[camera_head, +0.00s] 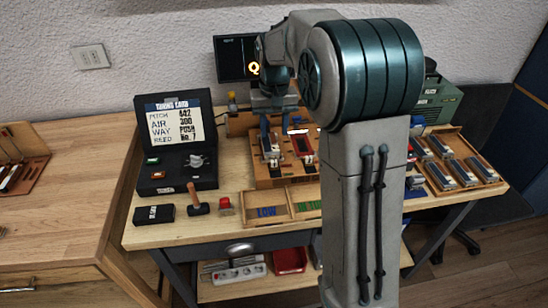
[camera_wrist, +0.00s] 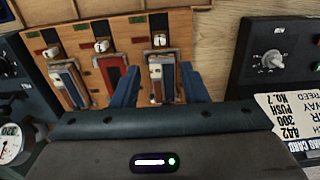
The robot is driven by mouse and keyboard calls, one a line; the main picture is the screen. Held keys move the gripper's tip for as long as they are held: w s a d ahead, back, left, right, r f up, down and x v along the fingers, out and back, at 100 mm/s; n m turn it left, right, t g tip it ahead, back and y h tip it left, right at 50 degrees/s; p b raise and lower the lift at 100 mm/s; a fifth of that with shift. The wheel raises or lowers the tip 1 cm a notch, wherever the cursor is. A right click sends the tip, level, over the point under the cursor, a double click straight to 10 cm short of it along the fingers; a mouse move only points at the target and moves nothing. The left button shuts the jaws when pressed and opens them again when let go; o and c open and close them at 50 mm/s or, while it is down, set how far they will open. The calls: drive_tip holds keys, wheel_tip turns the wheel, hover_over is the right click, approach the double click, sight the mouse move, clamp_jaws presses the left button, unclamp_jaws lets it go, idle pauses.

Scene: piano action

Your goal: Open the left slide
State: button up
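A wooden block (camera_head: 262,177) on the table carries a row of slides with knobs; it shows turned around in the wrist view (camera_wrist: 205,3). The left slide (camera_head: 270,152) is a pale and dark piece at the block's left end; in the wrist view (camera_wrist: 157,92) it is the rightmost. A red slide (camera_head: 304,146) is beside it, and a blue one (camera_wrist: 68,88) is farther along. My gripper (camera_wrist: 160,72) is open, its two blue fingers on either side of the left slide. Whether they touch it I cannot tell. My arm hides part of the block in the head view.
A black case with a tuning card (camera_head: 174,122) stands left of the block. A hammer (camera_head: 199,205), a black box (camera_head: 153,215) and a wooden tray marked LOW (camera_head: 266,212) lie in front. A tray of metal pieces (camera_head: 440,165) is at right.

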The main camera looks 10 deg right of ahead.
sight(274, 161)
wheel_tip(274, 161, down, 12)
drive_tip(key=shift+r, duration=0.25)
